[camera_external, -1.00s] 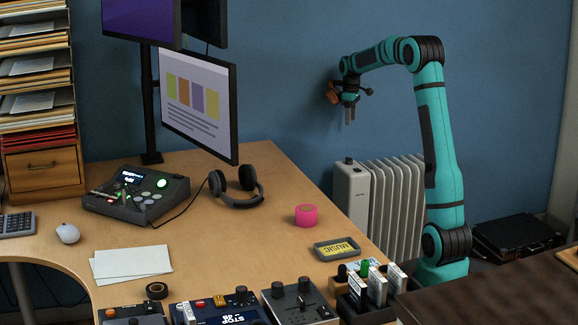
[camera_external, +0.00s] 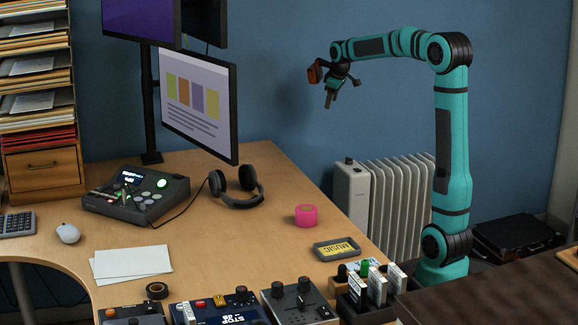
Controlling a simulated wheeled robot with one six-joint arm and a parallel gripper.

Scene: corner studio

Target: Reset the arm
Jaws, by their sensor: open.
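My teal and black arm (camera_external: 452,150) rises beside the right end of the desk and bends left at its top. My gripper (camera_external: 330,102) hangs at the arm's left end, high above the back right part of the desk, in front of the blue wall. Its fingers point down and slightly left. It is open, with nothing seen between the fingers. An orange-brown part (camera_external: 315,71) shows beside the wrist.
Below are a desk (camera_external: 240,240) with a pink tape roll (camera_external: 306,215), headphones (camera_external: 237,188) and a yellow-labelled tray (camera_external: 337,249). A monitor (camera_external: 198,105) stands left of my gripper. A white radiator (camera_external: 385,205) stands behind the desk. The air around the gripper is clear.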

